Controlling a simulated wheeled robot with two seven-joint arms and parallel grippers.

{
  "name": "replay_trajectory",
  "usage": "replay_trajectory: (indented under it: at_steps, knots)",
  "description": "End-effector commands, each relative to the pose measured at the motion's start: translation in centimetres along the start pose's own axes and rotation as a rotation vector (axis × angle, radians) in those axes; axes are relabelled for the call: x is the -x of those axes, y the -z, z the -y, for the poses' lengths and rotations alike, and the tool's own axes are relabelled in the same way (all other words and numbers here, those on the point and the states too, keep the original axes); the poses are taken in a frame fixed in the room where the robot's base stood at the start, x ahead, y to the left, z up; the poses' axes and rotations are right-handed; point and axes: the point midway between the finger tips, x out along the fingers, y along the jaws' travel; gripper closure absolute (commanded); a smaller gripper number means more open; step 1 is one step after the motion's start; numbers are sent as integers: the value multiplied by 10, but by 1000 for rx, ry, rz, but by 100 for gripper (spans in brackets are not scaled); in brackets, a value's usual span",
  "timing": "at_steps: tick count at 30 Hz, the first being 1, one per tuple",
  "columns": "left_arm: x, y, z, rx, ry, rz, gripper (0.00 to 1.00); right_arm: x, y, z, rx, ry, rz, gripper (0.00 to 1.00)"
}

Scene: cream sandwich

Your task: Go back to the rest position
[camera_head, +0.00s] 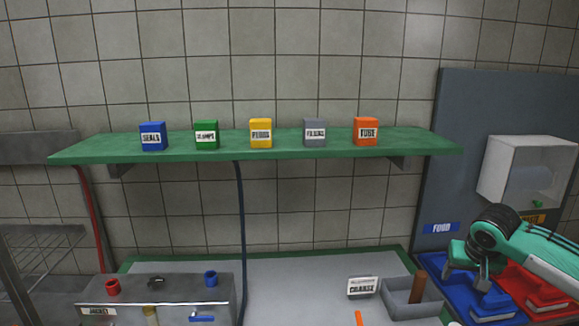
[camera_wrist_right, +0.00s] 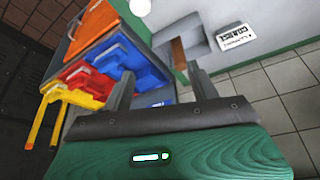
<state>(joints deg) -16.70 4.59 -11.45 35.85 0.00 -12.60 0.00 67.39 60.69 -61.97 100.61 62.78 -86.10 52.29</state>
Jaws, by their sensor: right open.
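My right gripper (camera_head: 468,284) is at the lower right of the head view, in front of or over the blue tray (camera_head: 492,312). Its arm comes in from the right edge. In the right wrist view its two fingers (camera_wrist_right: 162,90) stand apart with nothing between them. The blue tray also shows beyond the fingers in the wrist view (camera_wrist_right: 128,58). My left gripper is not in view.
A red tray (camera_head: 535,292) lies beside the blue one. A grey bin (camera_head: 398,309) and a white sign (camera_head: 362,287) stand left of the gripper. A green shelf (camera_head: 285,147) holds several small boxes. A metal box (camera_head: 165,292) stands at the lower left.

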Motion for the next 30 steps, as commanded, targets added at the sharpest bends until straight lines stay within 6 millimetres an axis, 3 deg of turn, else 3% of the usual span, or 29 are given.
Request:
replay_trajectory:
  at_steps: [7, 17, 20, 30]
  knots:
    - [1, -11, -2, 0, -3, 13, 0, -17, -21, 26, 87, 17, 8, 40]
    - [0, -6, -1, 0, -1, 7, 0, -46, -65, 70, 241, 59, 17, 40]
    - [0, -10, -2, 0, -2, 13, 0, -57, -88, 90, 304, 84, 19, 40]
    - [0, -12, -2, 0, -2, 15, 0, -88, -194, 160, 518, 222, 7, 40]
